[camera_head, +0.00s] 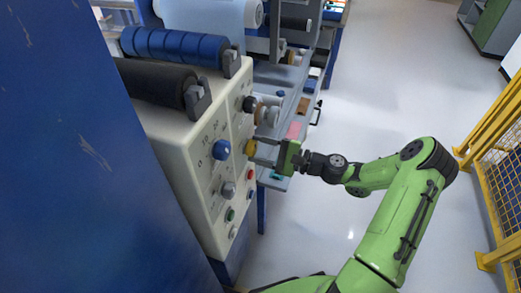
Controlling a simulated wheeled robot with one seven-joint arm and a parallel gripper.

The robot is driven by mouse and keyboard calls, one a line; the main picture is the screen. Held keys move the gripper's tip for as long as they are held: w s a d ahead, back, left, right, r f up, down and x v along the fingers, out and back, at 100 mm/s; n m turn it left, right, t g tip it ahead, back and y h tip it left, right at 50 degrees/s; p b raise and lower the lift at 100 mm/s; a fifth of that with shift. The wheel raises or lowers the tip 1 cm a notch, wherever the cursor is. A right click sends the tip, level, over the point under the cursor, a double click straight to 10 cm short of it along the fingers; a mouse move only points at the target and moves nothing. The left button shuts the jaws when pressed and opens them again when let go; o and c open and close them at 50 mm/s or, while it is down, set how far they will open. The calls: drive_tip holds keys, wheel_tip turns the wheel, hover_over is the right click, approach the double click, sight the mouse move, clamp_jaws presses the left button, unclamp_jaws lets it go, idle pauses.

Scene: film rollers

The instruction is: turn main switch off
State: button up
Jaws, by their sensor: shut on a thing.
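The control panel (205,188) is the cream side face of a machine. It carries a black knob (249,104), a blue knob (221,149), a yellow knob (250,147), a grey knob (228,190) and several small buttons, one of them red (250,174). My gripper (258,149) reaches in from the right, with its fingers shut on the yellow knob. The fingers partly cover that knob. Labels are too small to tell which control is the main switch or how it is turned.
A blue roller (175,46) and a black roller (155,78) lie on top of the machine. A large blue surface (75,150) blocks the left side. A yellow fence (500,160) stands at the right. The pale floor between is clear.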

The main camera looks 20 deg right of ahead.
drive_tip(key=shift+f+n+b, duration=0.15)
drive_tip(key=shift+n+b, duration=0.5)
drive_tip(key=shift+n, duration=1.45)
drive_tip(key=o, duration=1.1)
drive_tip(key=shift+c, duration=0.2)
drive_tip(key=p+v, duration=0.2)
drive_tip(key=v, duration=1.4)
drive_tip(key=shift+p, duration=0.4)
drive_tip(key=shift+a, duration=0.1)
